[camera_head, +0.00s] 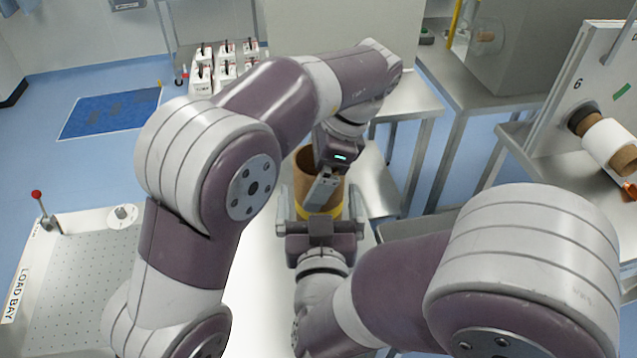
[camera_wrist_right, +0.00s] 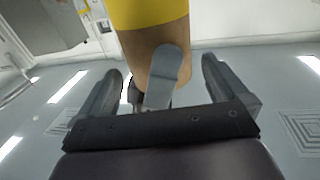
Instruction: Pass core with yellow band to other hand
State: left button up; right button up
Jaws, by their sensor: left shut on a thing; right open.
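The brown cardboard core (camera_head: 306,165) has a yellow band (camera_head: 333,211) near its lower end in the head view. My left gripper (camera_head: 322,190) comes down from above and is shut on the core's wall, with one finger showing against the core. My right gripper (camera_head: 319,208) is open at the banded end, one finger on each side of the core. In the right wrist view the core (camera_wrist_right: 140,45) and its yellow band (camera_wrist_right: 150,12) show beyond the open right fingers (camera_wrist_right: 162,82). A grey finger of my left gripper lies across the core there.
A steel table (camera_head: 408,100) stands behind the arms. At right, a white panel (camera_head: 575,85) marked 6 carries a roll (camera_head: 606,143). A perforated load bay plate (camera_head: 78,265) is at lower left. White boxes (camera_head: 222,68) stand at the back.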

jog(key=w, duration=0.5)
jog(key=shift+a, duration=0.2)
